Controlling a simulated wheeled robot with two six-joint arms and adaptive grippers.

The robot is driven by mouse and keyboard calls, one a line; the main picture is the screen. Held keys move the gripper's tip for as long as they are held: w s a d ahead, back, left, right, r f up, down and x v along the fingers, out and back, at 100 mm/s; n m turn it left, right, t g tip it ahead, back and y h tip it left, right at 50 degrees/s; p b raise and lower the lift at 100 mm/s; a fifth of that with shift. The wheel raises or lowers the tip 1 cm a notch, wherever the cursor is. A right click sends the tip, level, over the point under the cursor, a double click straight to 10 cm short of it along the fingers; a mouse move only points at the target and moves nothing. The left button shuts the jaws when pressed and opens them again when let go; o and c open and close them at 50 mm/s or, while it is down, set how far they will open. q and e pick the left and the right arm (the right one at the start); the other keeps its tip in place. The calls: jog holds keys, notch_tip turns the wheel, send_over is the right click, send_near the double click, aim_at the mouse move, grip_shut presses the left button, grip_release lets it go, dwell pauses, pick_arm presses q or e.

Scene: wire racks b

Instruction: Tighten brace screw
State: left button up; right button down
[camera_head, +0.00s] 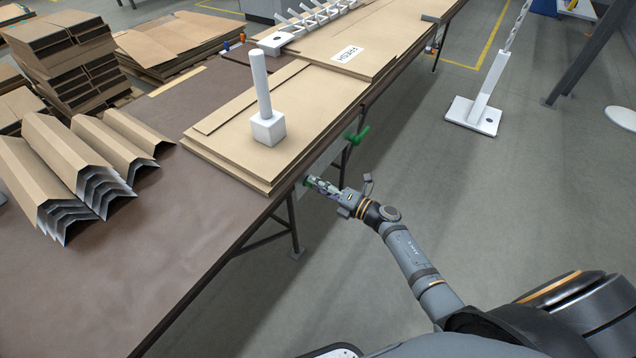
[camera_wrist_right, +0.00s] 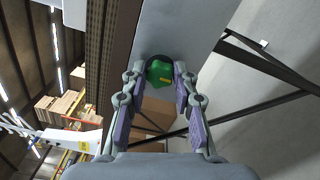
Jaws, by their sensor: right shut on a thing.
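The brace screw has a green knob, which shows between my right fingers in the right wrist view (camera_wrist_right: 160,73). It sits against a flat grey plate (camera_wrist_right: 180,28) under the table's edge. In the head view, my right gripper (camera_head: 318,184) is at the side of the table, reaching in from the lower right, and mostly hides this knob. In the wrist view, my right gripper (camera_wrist_right: 159,76) has a finger on each side of the knob and is shut on it. A second green knob (camera_head: 357,135) sticks out farther along the same edge. My left gripper is not in view.
The brown table (camera_head: 130,260) carries flat cardboard sheets (camera_head: 215,150), a white block with an upright post (camera_head: 268,128) and folded cardboard angles (camera_head: 60,160). Dark table legs (camera_head: 296,225) stand below the edge. The grey floor to the right is mostly clear.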

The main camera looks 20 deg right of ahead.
dwell(0.5)
jog(key=c, duration=1)
grip_release()
jog(key=shift+c, duration=0.2)
jog(key=v, duration=1.2)
jog(key=shift+d+f, duration=0.1)
